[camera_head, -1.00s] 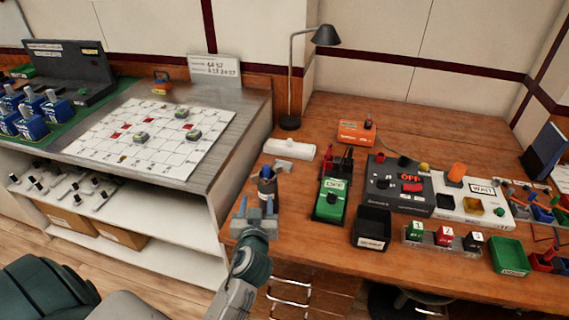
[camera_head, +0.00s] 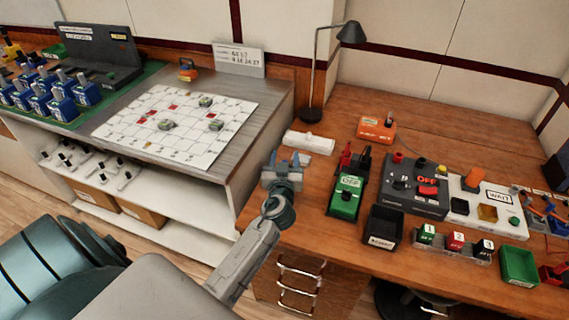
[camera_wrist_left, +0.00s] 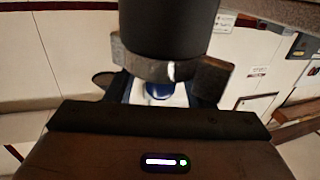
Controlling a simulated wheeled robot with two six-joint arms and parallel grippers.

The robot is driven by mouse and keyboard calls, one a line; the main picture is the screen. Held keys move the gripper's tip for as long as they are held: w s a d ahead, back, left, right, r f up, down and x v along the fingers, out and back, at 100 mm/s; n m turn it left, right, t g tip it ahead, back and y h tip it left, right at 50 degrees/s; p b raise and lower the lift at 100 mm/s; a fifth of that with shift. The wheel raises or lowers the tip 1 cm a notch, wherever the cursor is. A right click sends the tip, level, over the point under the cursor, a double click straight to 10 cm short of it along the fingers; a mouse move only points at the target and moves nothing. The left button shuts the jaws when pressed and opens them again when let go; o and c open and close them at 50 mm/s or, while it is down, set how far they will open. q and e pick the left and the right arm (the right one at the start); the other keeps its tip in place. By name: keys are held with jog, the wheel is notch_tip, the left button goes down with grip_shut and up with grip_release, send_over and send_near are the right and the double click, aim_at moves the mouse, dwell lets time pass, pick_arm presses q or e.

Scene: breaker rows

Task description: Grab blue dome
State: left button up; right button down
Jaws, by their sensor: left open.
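My left gripper (camera_head: 284,163) is at the front left of the wooden desk, its fingers open and pointing toward the desk's back. In the left wrist view a rounded blue piece (camera_wrist_left: 158,91), perhaps the blue dome, shows between and beyond the grey fingers (camera_wrist_left: 171,70). It is partly covered, and I cannot tell whether the fingers touch it. In the head view my gripper hides the spot where a small dark holder with a blue part stood. My right gripper is not in view.
A white block (camera_head: 309,142) lies just behind my gripper. A green meter (camera_head: 346,197) stands to its right, with a black bin (camera_head: 383,228) and a grey control box (camera_head: 415,187) farther right. A desk lamp (camera_head: 313,75) stands behind.

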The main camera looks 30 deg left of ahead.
pick_arm(q)
jog(key=shift+w+a+f, duration=0.1)
jog(key=shift+w+a, duration=0.1)
jog(key=shift+w, duration=0.1)
jog(key=shift+d, duration=0.1)
grip_shut()
jog(key=shift+r, duration=0.2)
